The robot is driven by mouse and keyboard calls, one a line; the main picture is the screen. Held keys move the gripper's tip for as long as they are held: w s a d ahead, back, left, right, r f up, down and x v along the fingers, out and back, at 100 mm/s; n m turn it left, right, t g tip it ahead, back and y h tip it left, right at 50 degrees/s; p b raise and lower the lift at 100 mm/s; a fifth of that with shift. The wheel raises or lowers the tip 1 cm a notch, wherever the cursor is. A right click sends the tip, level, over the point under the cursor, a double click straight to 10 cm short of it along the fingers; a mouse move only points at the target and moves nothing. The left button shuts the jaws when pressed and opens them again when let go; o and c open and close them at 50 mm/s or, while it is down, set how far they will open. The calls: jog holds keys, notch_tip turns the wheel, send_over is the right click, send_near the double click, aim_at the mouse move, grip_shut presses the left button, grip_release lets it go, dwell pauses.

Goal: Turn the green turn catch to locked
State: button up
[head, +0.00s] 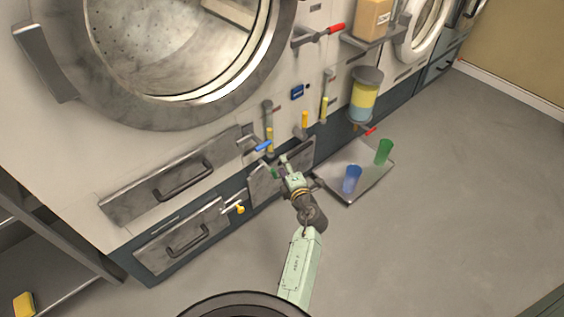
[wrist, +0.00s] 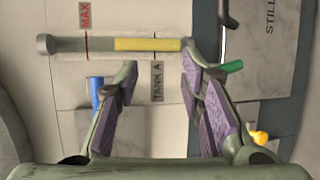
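The green turn catch (head: 274,172) is on the front of the machine, beside a small grey panel, close to my gripper (head: 286,164) in the head view. In the wrist view its green handle (wrist: 231,67) sticks out past the right finger; the rest of the catch is hidden behind that finger. My gripper (wrist: 158,95) is open and holds nothing. Its fingers stand apart with the machine wall showing between them. I cannot tell whether the right finger touches the catch.
A blue handle (head: 263,146) sits above the catch and a yellow one (head: 239,209) lower left. A sight tube (wrist: 148,45) with yellow fluid crosses beyond my fingertips. A tray (head: 347,198) holding a blue cup (head: 352,178) and a green cup (head: 384,151) is at right. Open floor lies right.

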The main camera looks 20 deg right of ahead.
jog(key=shift+s+d+r+p, duration=0.25)
jog(key=shift+s+r+p, duration=0.15)
jog(key=shift+s+p, duration=0.3)
jog(key=shift+s+d+r+p, duration=0.25)
jog(key=shift+s+r+p, duration=0.15)
jog(key=shift+s, duration=0.5)
jog(key=shift+s+d+r+p, duration=0.25)
jog(key=shift+s+r+p, duration=0.1)
jog(key=shift+s+p, duration=0.4)
jog(key=shift+r, duration=0.1)
jog(key=shift+p, duration=0.35)
